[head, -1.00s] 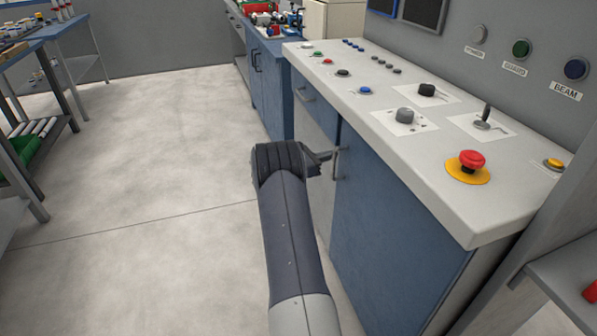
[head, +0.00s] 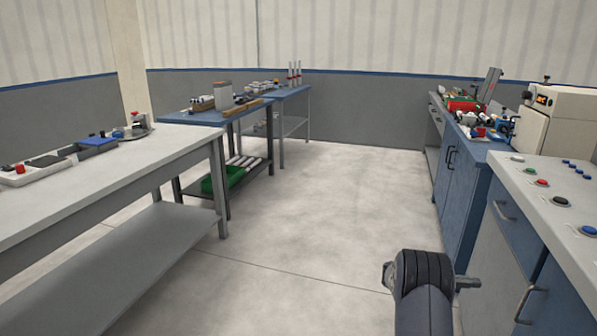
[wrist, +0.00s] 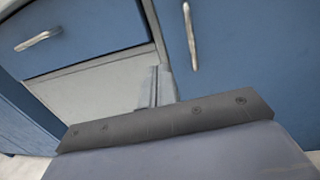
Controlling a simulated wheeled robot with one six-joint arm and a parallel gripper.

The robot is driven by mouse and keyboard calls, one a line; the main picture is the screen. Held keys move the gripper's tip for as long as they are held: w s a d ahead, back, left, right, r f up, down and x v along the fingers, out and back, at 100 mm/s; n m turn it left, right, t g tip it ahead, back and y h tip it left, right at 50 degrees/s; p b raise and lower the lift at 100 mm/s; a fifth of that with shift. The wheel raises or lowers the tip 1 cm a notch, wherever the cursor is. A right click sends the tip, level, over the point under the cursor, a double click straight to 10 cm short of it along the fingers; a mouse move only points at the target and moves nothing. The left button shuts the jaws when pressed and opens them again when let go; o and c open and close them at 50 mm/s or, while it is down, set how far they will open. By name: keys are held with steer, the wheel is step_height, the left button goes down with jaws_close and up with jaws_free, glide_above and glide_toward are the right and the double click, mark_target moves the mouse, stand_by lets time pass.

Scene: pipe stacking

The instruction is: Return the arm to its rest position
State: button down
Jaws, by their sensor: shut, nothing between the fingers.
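My arm (head: 424,295) reaches up from the bottom edge of the head view, right of centre. A small grey part sticks out to its right in front of the blue cabinet; the fingers cannot be made out there. In the wrist view my gripper (wrist: 158,85) shows as a narrow grey shape beyond a dark bolted bar. It is shut and holds nothing. Behind it are blue and grey cabinet fronts with metal handles (wrist: 38,39).
The control console (head: 545,195) with buttons stands close on the right. Beyond it is a blue cabinet bench (head: 458,180) with tools. A long white table (head: 150,150) is on the left, with a blue-topped bench (head: 205,116) behind. The floor (head: 310,205) between is clear.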

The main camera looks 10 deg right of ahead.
mark_target(534, 292)
steer(key=x, duration=0.4)
steer(key=s+b+x, duration=0.1)
steer(key=x, duration=0.8)
steer(key=shift+s, duration=0.5)
